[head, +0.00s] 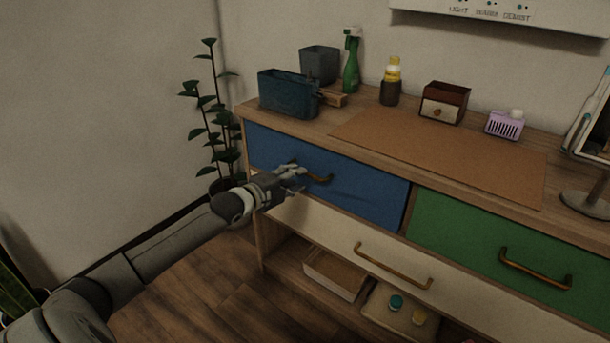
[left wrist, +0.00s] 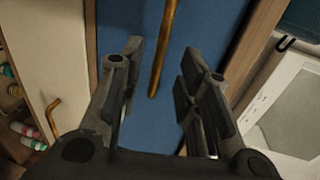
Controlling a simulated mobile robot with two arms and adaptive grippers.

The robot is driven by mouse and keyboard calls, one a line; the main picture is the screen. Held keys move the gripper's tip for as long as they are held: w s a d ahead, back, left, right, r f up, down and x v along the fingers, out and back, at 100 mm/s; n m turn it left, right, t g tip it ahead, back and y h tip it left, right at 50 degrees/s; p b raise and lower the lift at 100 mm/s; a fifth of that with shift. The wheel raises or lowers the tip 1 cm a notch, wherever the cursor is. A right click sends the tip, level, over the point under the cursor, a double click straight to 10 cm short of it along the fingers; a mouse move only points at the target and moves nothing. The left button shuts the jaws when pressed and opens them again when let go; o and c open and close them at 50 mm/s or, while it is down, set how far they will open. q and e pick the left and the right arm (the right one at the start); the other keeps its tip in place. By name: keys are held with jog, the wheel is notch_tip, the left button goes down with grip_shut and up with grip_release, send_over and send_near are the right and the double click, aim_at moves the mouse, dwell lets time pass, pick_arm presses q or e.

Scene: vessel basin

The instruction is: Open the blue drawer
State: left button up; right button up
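The blue drawer (head: 373,194) is at the upper left of the wooden cabinet, and its front looks flush and closed. Its brass handle (head: 320,179) is partly hidden by my left gripper in the head view. My left gripper (head: 298,176) is in front of the drawer at the handle's left part. In the left wrist view the blue drawer front (left wrist: 155,122) lies beyond the open fingers (left wrist: 160,85), and the handle (left wrist: 163,55) runs between them with a gap on both sides. My right gripper is not in view.
A green drawer (head: 450,225) is to the right, and a cream drawer (head: 330,235) with a brass handle is below. On top stand a blue bin (head: 285,92), a green spray bottle (head: 351,62), a yellow-capped bottle (head: 391,82) and a small drawer box (head: 444,103). A plant (head: 207,110) stands left.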

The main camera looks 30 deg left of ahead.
pick_arm(q)
jog(key=shift+b+x, duration=0.55)
jog(key=shift+x, duration=2.25)
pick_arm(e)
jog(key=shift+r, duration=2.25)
pick_arm(q)
jog(key=shift+c, duration=0.4)
grip_shut()
